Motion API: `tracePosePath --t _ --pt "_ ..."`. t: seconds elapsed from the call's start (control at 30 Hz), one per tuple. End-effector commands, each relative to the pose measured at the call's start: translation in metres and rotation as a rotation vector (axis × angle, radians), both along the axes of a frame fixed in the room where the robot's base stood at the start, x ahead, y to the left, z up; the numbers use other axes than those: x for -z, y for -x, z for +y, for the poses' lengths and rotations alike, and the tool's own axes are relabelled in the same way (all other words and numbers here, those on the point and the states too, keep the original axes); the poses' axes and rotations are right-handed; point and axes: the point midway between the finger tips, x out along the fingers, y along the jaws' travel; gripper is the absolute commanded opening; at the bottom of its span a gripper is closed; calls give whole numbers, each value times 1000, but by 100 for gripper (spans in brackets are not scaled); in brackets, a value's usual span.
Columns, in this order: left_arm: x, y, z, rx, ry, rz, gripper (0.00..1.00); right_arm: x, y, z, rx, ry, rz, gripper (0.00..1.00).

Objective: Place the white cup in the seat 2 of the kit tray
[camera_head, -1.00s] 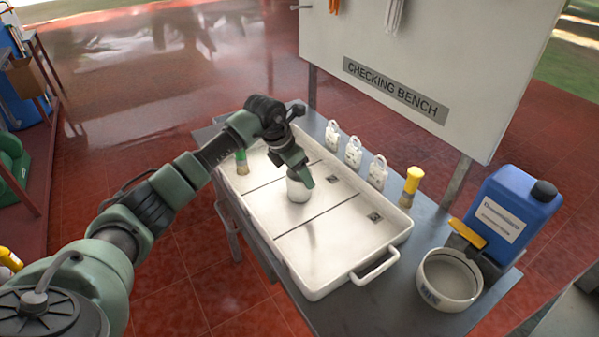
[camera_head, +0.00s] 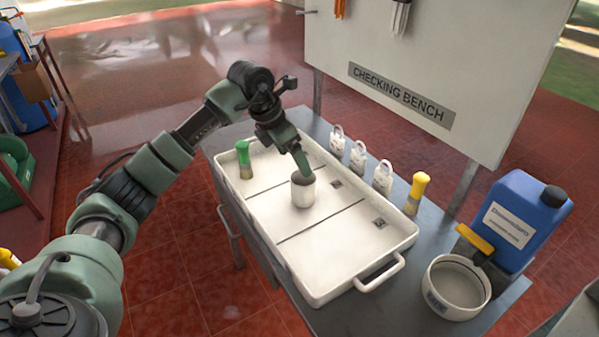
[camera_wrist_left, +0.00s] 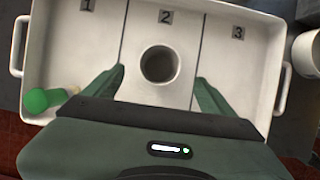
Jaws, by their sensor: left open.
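The white cup (camera_head: 303,189) stands upright in the middle compartment of the white kit tray (camera_head: 313,291). In the left wrist view the cup (camera_wrist_left: 159,65) is seen from above, dark inside, in the compartment labelled 2, with labels 1 and 3 on either side; the tray's rim (camera_wrist_left: 20,45) also shows there. My left gripper (camera_head: 300,158) is above and just behind the cup in the head view. In the wrist view its fingers (camera_wrist_left: 160,88) are spread wide, one on each side, apart from the cup. My right gripper is not in view.
A green-capped bottle (camera_head: 244,160) is in the tray's compartment 1. White padlock-like items (camera_head: 358,157) and a yellow-capped bottle (camera_head: 417,192) line the tray's back side. A white bowl (camera_head: 455,287) and a blue canister (camera_head: 513,221) stand to the right. Compartment 3 is empty.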

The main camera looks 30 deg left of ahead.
Motion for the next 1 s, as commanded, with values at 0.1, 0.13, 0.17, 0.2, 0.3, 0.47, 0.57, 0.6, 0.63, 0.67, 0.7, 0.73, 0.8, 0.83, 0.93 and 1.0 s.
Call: tracePosePath --t 0.1,0.13,0.17,0.2,0.3,0.47,0.57,0.6,0.63,0.67,0.7,0.73,0.8,0.83,0.93,1.0 --pt "-16 6 4 0 0 -1 85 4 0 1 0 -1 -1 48" --pt "-19 7 4 0 0 -1 85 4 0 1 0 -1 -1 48" --pt "-22 8 4 0 0 -2 85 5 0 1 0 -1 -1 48" --pt "-25 9 5 -1 1 -1 85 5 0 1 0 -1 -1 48" --pt "-28 11 6 -1 0 1 85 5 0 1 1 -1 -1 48" --pt "-29 11 6 -1 0 2 85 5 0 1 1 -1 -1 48" --pt "-29 11 6 -1 1 1 85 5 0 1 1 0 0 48" --pt "-29 11 6 -1 1 1 85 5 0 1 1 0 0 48" --pt "-29 11 6 -1 1 1 85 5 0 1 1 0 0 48" --pt "-29 11 6 -1 1 1 85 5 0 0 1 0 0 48" --pt "-29 11 6 -1 1 1 85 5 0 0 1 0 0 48" --pt "-29 11 6 0 0 1 85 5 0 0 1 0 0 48" --pt "-29 11 6 0 0 1 85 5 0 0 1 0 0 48" --pt "-29 11 6 0 0 1 85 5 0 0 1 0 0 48" --pt "-29 11 6 0 0 1 85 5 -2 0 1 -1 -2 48" --pt "-29 11 6 0 0 1 85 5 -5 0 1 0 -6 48"
